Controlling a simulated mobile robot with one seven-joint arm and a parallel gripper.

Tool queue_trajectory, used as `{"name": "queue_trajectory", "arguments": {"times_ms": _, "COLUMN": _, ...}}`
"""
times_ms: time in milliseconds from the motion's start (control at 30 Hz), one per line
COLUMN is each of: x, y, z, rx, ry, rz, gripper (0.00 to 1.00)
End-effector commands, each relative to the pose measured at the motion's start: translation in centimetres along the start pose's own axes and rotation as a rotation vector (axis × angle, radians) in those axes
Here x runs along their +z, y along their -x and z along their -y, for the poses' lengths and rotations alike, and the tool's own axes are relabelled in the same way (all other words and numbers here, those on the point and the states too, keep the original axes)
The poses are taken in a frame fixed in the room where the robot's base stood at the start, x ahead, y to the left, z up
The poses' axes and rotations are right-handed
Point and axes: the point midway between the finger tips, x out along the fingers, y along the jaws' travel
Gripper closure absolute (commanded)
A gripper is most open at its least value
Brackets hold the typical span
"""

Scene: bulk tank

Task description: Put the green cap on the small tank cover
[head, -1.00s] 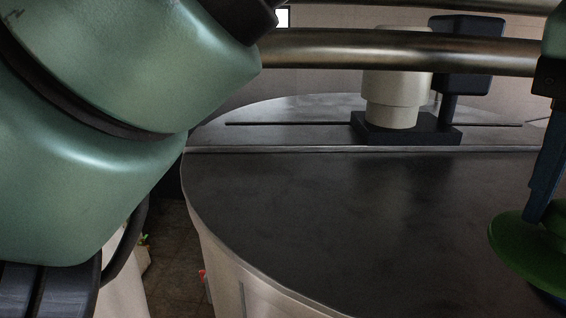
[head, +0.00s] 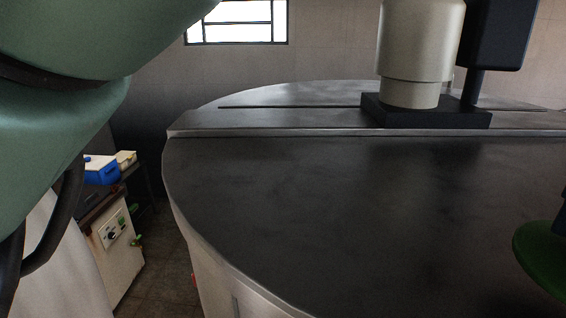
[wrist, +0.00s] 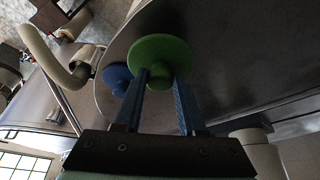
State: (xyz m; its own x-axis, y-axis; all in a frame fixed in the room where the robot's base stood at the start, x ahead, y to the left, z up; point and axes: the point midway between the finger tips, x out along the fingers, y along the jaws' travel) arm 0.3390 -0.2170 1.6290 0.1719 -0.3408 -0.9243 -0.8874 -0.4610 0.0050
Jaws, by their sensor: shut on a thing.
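The green cap (wrist: 160,58) is a round disc with a knob. In the wrist view its knob is between the two blue fingers of my gripper (wrist: 160,80), which is shut on it. In the head view the cap (head: 541,258) is cut off by the right edge, and little of my gripper shows. A round blue piece (wrist: 117,78) shows behind and left of the cap, partly hidden by a finger. It may be the small tank cover, but I cannot tell, nor can I judge the gap between it and the cap.
The dark metal tank top (head: 330,210) is mostly clear. A cream cylindrical motor (head: 418,50) on a black base and a dark box on a post (head: 497,35) stand at its back right. A blue box (head: 100,170) sits on a unit at left. A curved pipe (wrist: 52,62) is near the blue piece.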

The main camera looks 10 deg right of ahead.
Motion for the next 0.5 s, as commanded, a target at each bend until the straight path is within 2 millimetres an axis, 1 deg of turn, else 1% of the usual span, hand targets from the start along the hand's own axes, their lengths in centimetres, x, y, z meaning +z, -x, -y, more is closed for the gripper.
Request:
{"name": "queue_trajectory", "arguments": {"times_ms": 200, "x": 1.1, "y": -2.6, "z": 0.0, "rx": -0.001, "ry": 0.000, "rz": 0.001, "gripper": 1.00}}
{"name": "queue_trajectory", "arguments": {"times_ms": 267, "x": 1.3, "y": -3.1, "z": 0.0, "rx": -0.001, "ry": -0.001, "rz": 0.001, "gripper": 1.00}}
{"name": "queue_trajectory", "arguments": {"times_ms": 333, "x": 1.4, "y": -3.3, "z": 0.0, "rx": -0.001, "ry": -0.001, "rz": 0.000, "gripper": 1.00}}
{"name": "queue_trajectory", "arguments": {"times_ms": 500, "x": 1.3, "y": -3.1, "z": 0.0, "rx": 0.000, "ry": -0.001, "rz": 0.000, "gripper": 1.00}}
